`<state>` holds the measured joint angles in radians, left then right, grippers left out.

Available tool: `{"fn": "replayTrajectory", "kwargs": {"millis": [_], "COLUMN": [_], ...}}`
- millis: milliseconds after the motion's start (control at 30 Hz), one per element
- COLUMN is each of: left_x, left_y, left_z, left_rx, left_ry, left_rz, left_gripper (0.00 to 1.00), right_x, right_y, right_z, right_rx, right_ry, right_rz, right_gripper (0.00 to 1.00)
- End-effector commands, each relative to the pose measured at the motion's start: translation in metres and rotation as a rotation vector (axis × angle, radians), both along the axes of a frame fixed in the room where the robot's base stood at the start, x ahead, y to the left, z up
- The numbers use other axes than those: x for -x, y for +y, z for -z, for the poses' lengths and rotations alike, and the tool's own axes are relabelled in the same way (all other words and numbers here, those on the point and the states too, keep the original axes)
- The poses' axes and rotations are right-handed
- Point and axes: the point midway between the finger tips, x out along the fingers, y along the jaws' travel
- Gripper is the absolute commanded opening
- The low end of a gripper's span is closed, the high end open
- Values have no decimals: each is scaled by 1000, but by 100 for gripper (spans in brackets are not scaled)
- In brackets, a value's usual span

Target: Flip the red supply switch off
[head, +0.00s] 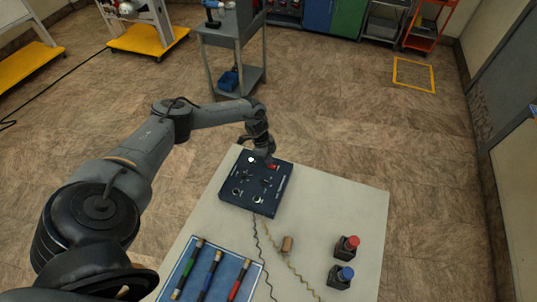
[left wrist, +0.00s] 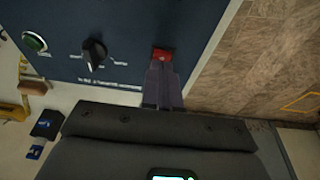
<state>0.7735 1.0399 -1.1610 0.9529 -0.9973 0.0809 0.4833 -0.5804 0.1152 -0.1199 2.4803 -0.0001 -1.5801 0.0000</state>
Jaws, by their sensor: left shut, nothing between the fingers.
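A dark blue control panel box (head: 241,197) lies on the far end of the pale table. The red supply switch (head: 273,166) is at the panel's far right corner, partly covered by my gripper in the head view. In the left wrist view the red switch (left wrist: 163,54) sits right at the fingertips. My left gripper (head: 267,159) has its fingers closed together with nothing between them. In the left wrist view its fingertips (left wrist: 162,66) are at the switch's near edge and appear to touch it. My right gripper is not in view.
A black knob (left wrist: 94,53) and a green button (left wrist: 35,42) are on the panel near the switch. A red-topped block (head: 346,247), a blue-topped block (head: 341,276), a small brown cylinder (head: 287,244) and a blue tray (head: 186,258) with coloured tubes are on the table. Cords run from the panel.

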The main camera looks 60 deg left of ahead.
Motion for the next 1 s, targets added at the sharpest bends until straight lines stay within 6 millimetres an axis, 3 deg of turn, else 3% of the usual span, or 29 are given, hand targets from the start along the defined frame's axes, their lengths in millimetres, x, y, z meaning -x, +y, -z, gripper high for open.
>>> {"fn": "replayTrajectory", "kwargs": {"millis": [467,667,1000], "left_x": [0,3,-2], "left_y": [1,3,-2], "left_z": [6,22,14], "left_rx": [-1,64,74], "left_ry": [-1,-48,-58], "left_rz": [1,1,10], "left_gripper": [0,0,0], "right_x": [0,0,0], "right_y": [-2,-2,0], "right_z": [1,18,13], "right_rx": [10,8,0], "right_ry": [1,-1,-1], "right_rz": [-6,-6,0], "right_gripper": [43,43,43]}}
